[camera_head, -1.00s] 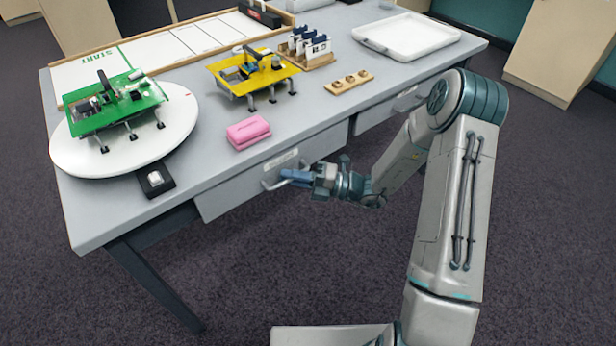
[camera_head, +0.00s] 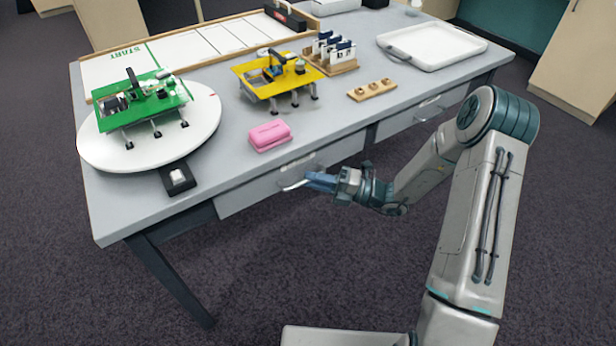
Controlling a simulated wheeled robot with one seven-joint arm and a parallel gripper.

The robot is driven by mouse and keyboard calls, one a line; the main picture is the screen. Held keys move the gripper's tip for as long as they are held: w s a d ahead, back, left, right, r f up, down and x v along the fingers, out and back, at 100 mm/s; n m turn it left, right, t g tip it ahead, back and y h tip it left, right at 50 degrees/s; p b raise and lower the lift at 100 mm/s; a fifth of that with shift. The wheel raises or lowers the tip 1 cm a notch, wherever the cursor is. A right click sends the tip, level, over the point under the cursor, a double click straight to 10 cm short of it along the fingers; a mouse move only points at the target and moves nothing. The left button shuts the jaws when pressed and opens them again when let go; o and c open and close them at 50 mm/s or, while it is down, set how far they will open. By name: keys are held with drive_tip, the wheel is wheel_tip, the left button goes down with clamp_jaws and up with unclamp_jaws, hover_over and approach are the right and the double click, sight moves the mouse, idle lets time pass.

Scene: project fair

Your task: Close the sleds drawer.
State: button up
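A grey drawer (camera_head: 247,196) with a bar handle (camera_head: 292,187) and a small label sits under the table's front edge, left of centre. The label is too small to read, so I cannot confirm that it is the sleds drawer. Its front looks close under the tabletop, with no drawer interior showing; I cannot tell whether a small gap is left. My gripper (camera_head: 312,181) is at the handle's right end, fingers pointing left toward the drawer front. The blue fingertips overlap the handle in view. Whether they touch or grip it cannot be told.
A second drawer (camera_head: 428,108) is on the right. On the grey table (camera_head: 345,115) are a pink block (camera_head: 270,136), a green sled-like model (camera_head: 143,103) on a white disc (camera_head: 97,151), a yellow model (camera_head: 277,77), a small wooden holder (camera_head: 371,90) and a white tray (camera_head: 432,46). The carpet in front is clear.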

drive_tip(key=s+d+f+p, duration=0.1)
drive_tip(key=d, duration=1)
drive_tip(key=shift+s+d+f+p, duration=0.15)
drive_tip(key=shift+d+f+p, duration=0.05)
drive_tip(key=shift+d+p, duration=0.15)
drive_tip(key=s+a+r+n+g+h+p, duration=0.1)
drive_tip(key=s+r+n+g+h+p, duration=0.2)
drive_tip(key=s+r+n+h+p, duration=0.45)
drive_tip(key=s+r+n+g+h+p, duration=0.3)
drive_tip(key=s+r+n, duration=0.1)
drive_tip(key=r+n, duration=0.8)
drive_tip(key=s+d+r+n+t+h+p, duration=0.2)
drive_tip(key=r+n+h+p, duration=0.1)
drive_tip(key=r+n, duration=0.2)
drive_tip(key=s+d+r+n+t+h+p, duration=0.2)
drive_tip(key=s+d+r+n+p, duration=0.1)
drive_tip(key=r, duration=0.6)
drive_tip(key=s+d+r+n+t+h+p, duration=0.2)
drive_tip(key=r+n+p, duration=0.3)
drive_tip(key=n, duration=0.3)
drive_tip(key=shift+s+d+r+t+h, duration=0.25)
drive_tip(key=shift+s+r+t+h, duration=0.25)
drive_tip(key=shift+r+h, duration=0.4)
drive_tip(key=shift+s, duration=0.1)
